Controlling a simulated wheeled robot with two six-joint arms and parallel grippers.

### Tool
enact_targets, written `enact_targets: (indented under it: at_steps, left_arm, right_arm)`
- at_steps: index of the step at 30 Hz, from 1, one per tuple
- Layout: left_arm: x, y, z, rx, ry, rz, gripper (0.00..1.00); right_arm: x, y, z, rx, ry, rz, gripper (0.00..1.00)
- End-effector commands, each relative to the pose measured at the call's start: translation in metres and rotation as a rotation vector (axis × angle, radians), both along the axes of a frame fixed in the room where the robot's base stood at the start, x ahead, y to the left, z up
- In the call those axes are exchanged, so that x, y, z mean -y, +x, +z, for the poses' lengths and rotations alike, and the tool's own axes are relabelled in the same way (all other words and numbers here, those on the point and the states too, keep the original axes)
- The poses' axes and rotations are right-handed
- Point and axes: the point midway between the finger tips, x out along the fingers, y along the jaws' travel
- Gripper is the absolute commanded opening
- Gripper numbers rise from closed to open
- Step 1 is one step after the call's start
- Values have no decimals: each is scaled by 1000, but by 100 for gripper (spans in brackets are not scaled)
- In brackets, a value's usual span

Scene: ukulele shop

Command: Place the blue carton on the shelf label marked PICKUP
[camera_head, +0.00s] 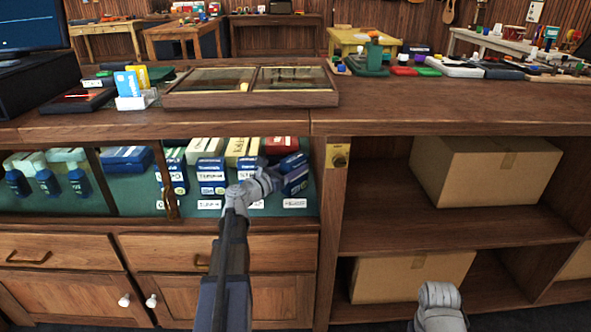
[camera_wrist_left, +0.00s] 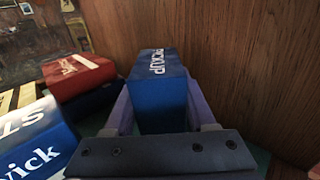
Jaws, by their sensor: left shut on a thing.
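My left gripper (camera_head: 280,180) is inside the display case at its right end. It is shut on a blue carton (camera_head: 294,164), which also shows between the fingers in the left wrist view (camera_wrist_left: 158,95). White lettering on the carton appears to read PICKUP. White shelf labels line the case's front edge; the rightmost (camera_head: 294,203) is just below the held carton, its print too small to read. I cannot tell whether the carton touches the shelf. My right gripper (camera_head: 438,295) is low in front of the open shelves; its fingers are unclear.
Other blue boxes (camera_head: 211,174) stand left of my left gripper, and a red box (camera_head: 279,145) is behind it. A wooden wall (camera_wrist_left: 245,70) closes the right side. Blue bottles (camera_head: 77,180) are farther left.

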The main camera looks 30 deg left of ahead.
Motion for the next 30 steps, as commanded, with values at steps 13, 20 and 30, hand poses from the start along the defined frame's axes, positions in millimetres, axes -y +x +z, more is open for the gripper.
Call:
enact_targets:
  at_steps: [13, 20, 30]
  left_arm:
    - [0, 0, -3, 0, 0, 0, 68]
    - [-2, -9, 0, 0, 0, 3, 68]
    - [-17, -76, 0, 0, 0, 5, 68]
  right_arm:
    - [0, 0, -3, 0, 0, 1, 50]
    - [0, 0, 0, 0, 0, 0, 50]
    - [0, 0, 0, 0, 0, 0, 50]
